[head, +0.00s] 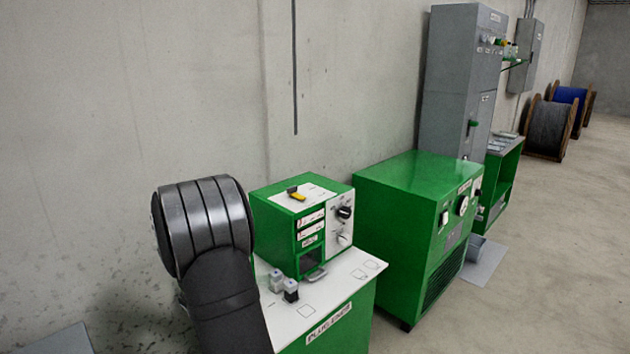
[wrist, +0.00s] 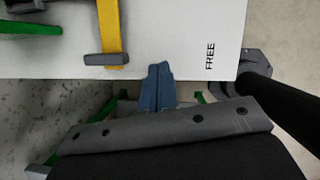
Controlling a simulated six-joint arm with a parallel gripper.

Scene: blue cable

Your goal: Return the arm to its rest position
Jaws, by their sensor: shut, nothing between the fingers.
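My gripper (wrist: 160,88) shows in the wrist view as two blue fingers pressed together, with nothing between them. Its fingertips overlap the near edge of a white panel (wrist: 190,35) marked FREE in the picture; I cannot tell how far apart they are in height. My arm fills the lower left of the head view, bent at a large dark joint, and my gripper does not show there. No blue cable end is seen at the gripper.
A yellow bar (wrist: 110,30) with a grey end lies left of the fingers. In the head view, a green tester box (head: 290,235) stands on a white-topped bench (head: 345,283) beside my arm. A larger green cabinet (head: 405,215) is to the right. The concrete wall is behind.

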